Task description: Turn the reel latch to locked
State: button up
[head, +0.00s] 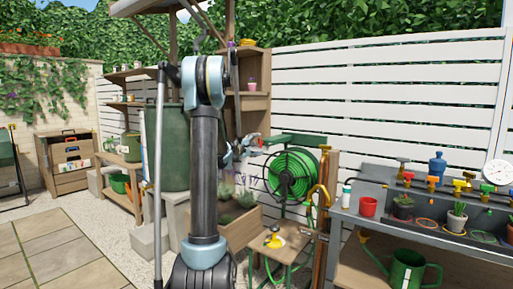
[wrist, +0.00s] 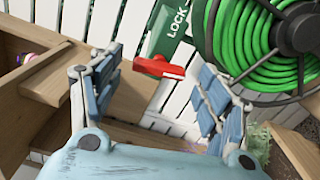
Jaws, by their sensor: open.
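The hose reel with green hose (head: 291,174) hangs by the white fence in the head view; it fills the upper right of the wrist view (wrist: 262,45). A green plate reading LOCK (wrist: 170,28) is beside it. The red latch handle (wrist: 159,67) lies across the plate's lower end, crosswise to the lettering's end. It shows small in the head view (head: 261,142). My gripper (wrist: 158,75) is open, its two blue-padded fingers spread either side of the red handle in the picture. I cannot tell whether either finger touches it; no contact is visible.
A wooden shelf (wrist: 50,85) stands close to the left finger. The reel is close to the right finger. A planter (head: 225,232) and a stool (head: 277,246) with a yellow-topped item are below. A potting bench (head: 430,232) is at the right.

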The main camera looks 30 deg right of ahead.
jog(key=shift+w+d, duration=0.25)
jog(key=shift+d, duration=0.4)
jog(key=shift+c, duration=0.6)
jog(key=c, duration=0.9)
jog(key=shift+c, duration=0.2)
jog(key=shift+m, duration=1.2)
jog(key=o, duration=1.1)
jog(key=shift+c, duration=0.2)
